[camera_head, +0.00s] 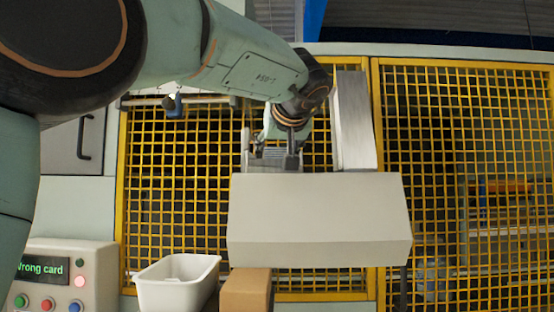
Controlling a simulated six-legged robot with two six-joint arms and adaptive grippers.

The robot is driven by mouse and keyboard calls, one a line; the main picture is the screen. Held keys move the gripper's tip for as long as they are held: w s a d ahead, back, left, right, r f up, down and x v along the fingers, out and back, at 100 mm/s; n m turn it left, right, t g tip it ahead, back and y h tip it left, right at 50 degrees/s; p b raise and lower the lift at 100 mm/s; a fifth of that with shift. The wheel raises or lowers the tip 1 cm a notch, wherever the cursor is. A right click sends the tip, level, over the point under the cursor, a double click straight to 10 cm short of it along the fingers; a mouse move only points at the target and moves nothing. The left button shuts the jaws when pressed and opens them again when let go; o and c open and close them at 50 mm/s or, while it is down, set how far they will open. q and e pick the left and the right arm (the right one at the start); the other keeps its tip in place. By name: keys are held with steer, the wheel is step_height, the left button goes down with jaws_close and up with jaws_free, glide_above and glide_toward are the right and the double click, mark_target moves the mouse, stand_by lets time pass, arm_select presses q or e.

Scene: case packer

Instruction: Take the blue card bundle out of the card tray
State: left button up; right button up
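The card tray (318,220) appears to be the large pale grey box in the middle, in front of the yellow mesh. An upright grey plate (354,120) rises behind its right part. My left arm comes in from the left, and my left gripper (272,158) points down at the tray's top edge, left of the plate. Its fingertips are hidden behind the tray's front wall, so I cannot tell whether it is open or holds anything. No blue card bundle shows; the tray's inside is hidden. My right gripper is not in view.
A control box with a screen (42,268) reading "Wrong card", a lit pink-red lamp and coloured buttons stands at the lower left. A white bin (150,297) and a brown carton (246,292) sit below the tray. Yellow mesh doors (460,66) close off the back.

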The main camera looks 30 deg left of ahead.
arm_select(q)
steer(key=shift+a+f, duration=0.1)
steer(key=shift+a, duration=0.15)
steer(key=shift+c, duration=1.4)
steer(key=shift+d, duration=0.3)
steer(key=c, duration=0.6)
steer(key=shift+c, duration=0.8)
steer(key=shift+a, duration=0.2)
